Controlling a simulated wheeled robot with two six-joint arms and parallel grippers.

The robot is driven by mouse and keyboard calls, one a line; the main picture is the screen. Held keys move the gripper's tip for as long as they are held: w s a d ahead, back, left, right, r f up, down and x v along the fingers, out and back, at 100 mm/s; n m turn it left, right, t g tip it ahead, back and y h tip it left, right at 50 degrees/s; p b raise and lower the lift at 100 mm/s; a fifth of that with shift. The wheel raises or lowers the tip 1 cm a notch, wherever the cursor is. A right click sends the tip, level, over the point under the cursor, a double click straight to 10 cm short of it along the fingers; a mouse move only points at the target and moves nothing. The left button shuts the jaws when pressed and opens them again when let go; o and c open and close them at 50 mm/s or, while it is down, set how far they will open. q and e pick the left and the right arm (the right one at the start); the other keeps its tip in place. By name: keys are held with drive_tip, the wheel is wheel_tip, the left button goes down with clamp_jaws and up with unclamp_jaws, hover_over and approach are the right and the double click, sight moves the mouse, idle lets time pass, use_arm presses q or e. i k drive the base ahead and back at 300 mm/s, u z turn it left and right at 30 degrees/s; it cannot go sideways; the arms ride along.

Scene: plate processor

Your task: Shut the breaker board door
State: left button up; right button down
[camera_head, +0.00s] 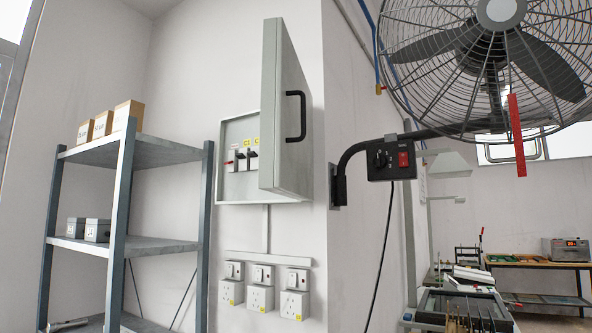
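The breaker board (228,132) is a grey box mounted on the wall left of the picture's middle. Its door (285,110) stands open, swung out from the right side, with a black handle (296,116) on its face. Part of the inside shows, with switches (240,162) and yellow labels. The door hides the right part of the box. Neither of my grippers is in view.
A metal shelf (127,160) with boxes stands to the left of the board. Sockets (262,297) are on the wall below. A large caged fan (480,50) with a control box (392,158) juts out from the wall on the right.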

sight(286, 164)
drive_tip(key=u, duration=0.25)
drive_tip(key=k, duration=0.15)
drive_tip(key=z, duration=0.95)
drive_tip(key=i, duration=0.55)
drive_tip(key=u, duration=0.35)
